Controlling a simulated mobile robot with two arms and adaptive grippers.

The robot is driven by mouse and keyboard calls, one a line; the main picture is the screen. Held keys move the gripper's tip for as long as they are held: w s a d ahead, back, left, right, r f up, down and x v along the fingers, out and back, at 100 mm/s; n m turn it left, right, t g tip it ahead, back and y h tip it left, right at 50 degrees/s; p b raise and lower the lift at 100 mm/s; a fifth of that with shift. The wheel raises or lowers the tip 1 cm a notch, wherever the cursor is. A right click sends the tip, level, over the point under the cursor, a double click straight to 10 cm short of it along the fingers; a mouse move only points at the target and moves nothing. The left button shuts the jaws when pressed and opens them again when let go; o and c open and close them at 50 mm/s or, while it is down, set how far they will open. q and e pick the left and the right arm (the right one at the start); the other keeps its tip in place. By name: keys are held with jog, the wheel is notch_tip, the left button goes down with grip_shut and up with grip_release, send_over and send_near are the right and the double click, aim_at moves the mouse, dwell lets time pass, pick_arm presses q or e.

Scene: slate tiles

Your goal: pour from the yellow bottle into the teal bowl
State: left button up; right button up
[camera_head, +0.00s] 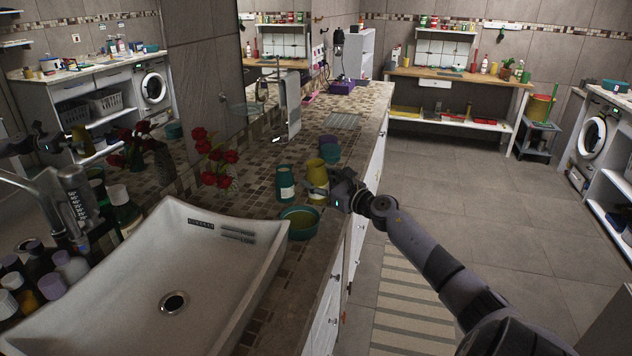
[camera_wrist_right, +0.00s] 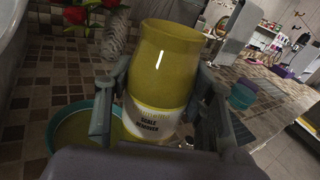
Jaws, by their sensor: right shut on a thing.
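The yellow bottle (camera_head: 316,176) stands out above the counter near its front edge, its white label reading "scale remover" in the right wrist view (camera_wrist_right: 160,75). My right gripper (camera_head: 322,189) is shut on it, with one finger on each side. The bottle looks close to upright, perhaps slightly tilted; I cannot tell whether its base touches the counter. The teal bowl (camera_head: 301,235) sits on the counter just in front of the bottle, beside the sink. In the right wrist view the bowl (camera_wrist_right: 54,117) is partly hidden behind the left finger; its inside looks olive. My left gripper is not in view.
A teal bottle (camera_head: 286,184) with a white label stands left of the yellow one. A teal and purple container (camera_head: 329,150) is behind. Red flowers (camera_head: 213,160) and the white sink (camera_head: 205,262) lie left. Several toiletry bottles crowd the sink's far left. A mirror reflects the room.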

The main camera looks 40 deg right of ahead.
jog(key=shift+d, duration=0.1)
jog(key=shift+w+n, duration=0.1)
jog(key=shift+n, duration=0.3)
jog(key=shift+d+n, duration=0.15)
jog(key=shift+n, duration=0.15)
jog(key=shift+d, duration=0.1)
jog(key=shift+n, duration=0.4)
jog(key=shift+d+f+n+b, duration=0.15)
jog(key=shift+d+n+b, duration=0.15)
jog(key=shift+n, duration=0.2)
jog(key=shift+f+g, duration=0.2)
jog(key=shift+g, duration=0.1)
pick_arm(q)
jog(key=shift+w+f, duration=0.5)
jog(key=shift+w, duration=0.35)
pick_arm(e)
jog(key=shift+f+n, duration=0.1)
jog(key=shift+n, duration=0.2)
pick_arm(q)
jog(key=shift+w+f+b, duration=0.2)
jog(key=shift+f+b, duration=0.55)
jog(key=shift+b, duration=0.25)
pick_arm(e)
jog(key=shift+d+f+n, duration=0.2)
jog(key=shift+f+n, duration=0.4)
jog(key=shift+f, duration=0.25)
